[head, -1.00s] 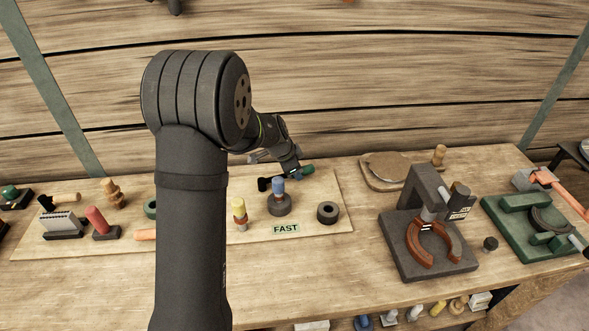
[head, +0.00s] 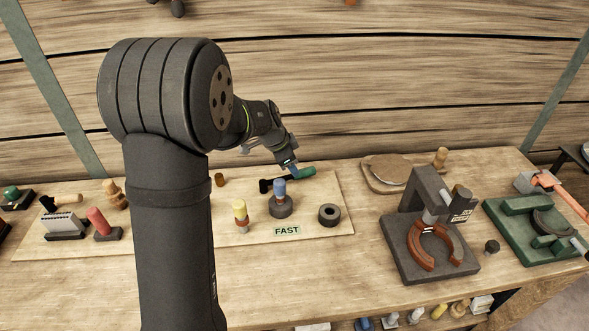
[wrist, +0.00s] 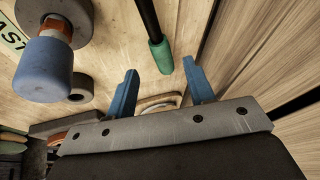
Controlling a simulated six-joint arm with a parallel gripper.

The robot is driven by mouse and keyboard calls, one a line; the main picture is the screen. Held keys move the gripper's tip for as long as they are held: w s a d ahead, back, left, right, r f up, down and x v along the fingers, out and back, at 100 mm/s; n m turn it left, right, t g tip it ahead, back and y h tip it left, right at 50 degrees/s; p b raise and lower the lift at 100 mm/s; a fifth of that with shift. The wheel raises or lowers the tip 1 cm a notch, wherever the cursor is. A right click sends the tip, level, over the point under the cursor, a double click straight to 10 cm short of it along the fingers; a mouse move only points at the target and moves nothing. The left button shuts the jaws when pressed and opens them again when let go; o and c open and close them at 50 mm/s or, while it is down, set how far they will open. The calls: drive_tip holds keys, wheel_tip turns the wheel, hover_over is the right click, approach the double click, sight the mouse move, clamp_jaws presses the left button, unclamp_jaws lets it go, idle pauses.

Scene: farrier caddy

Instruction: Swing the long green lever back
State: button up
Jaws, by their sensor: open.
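A long black rod with a green grip (head: 299,175) lies low over the board, its dark end at the left; it is the only long green-handled piece near me. In the wrist view its green grip (wrist: 161,56) points toward the gap between my fingers. My gripper (wrist: 160,68) is open, with blue fingers either side of the line of the grip, and nothing shows between them. In the head view my gripper (head: 292,168) hangs just above the rod, and I cannot tell whether it touches.
A blue-topped peg (head: 280,188) on a dark round base stands close in front of the rod. A dark ring (head: 329,214) and a yellow-topped peg (head: 241,215) are nearby. A grey press (head: 430,222) and a green fixture (head: 517,230) stand to the right. The wooden wall is behind.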

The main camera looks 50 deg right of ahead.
drive_tip(key=v, duration=1.1)
